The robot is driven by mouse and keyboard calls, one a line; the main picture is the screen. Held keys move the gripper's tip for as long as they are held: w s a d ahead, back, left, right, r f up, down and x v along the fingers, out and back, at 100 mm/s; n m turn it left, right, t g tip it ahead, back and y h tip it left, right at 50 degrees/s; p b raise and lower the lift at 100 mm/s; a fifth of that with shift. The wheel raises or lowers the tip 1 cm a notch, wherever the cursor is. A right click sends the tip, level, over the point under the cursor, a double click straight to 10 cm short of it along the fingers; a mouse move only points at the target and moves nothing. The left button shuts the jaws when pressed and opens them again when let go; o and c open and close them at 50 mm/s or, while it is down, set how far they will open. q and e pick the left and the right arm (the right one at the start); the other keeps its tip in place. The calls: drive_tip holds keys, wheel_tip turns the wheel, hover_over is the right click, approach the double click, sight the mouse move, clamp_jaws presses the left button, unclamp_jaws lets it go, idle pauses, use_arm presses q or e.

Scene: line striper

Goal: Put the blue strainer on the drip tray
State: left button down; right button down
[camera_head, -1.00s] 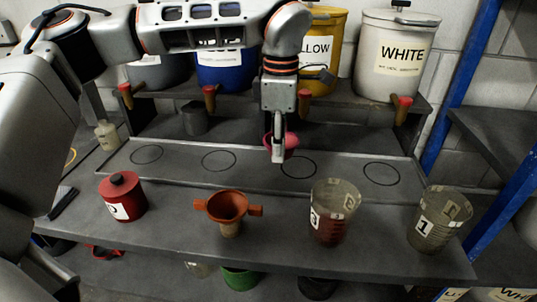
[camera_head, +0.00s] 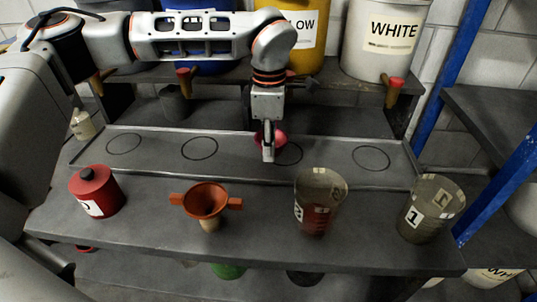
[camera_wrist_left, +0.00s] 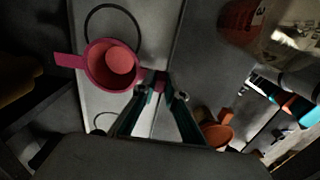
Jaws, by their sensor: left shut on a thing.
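No blue strainer shows. My left gripper (camera_head: 267,150) is shut on the handle of a pink-red strainer (camera_head: 279,138), over the drip tray (camera_head: 162,150) by its third ring. The wrist view shows this strainer (camera_wrist_left: 97,64) from above, with a side handle in the jaws (camera_wrist_left: 163,88) and another handle pointing away. Its cup is beside a black ring on the tray; I cannot tell whether it touches the tray. An orange strainer (camera_head: 206,198) with two side handles sits on a small pale vessel in front of the tray. My right gripper is not in view.
A red lidded can (camera_head: 95,191) stands front left. A clear cup with red liquid (camera_head: 317,205) and a clear cup marked 1 (camera_head: 430,208) stand front right. Large buckets with taps, one labelled WHITE (camera_head: 388,40), line the back shelf. The tray's other rings are empty.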

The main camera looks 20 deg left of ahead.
use_arm(q)
drive_tip(key=shift+f, duration=1.15)
drive_tip(key=shift+f, duration=0.15)
drive_tip(key=c, duration=2)
unclamp_jaws()
drive_tip(key=shift+c, duration=0.2)
wheel_tip(320, 180, up, 12)
drive_tip(key=shift+r, duration=0.15)
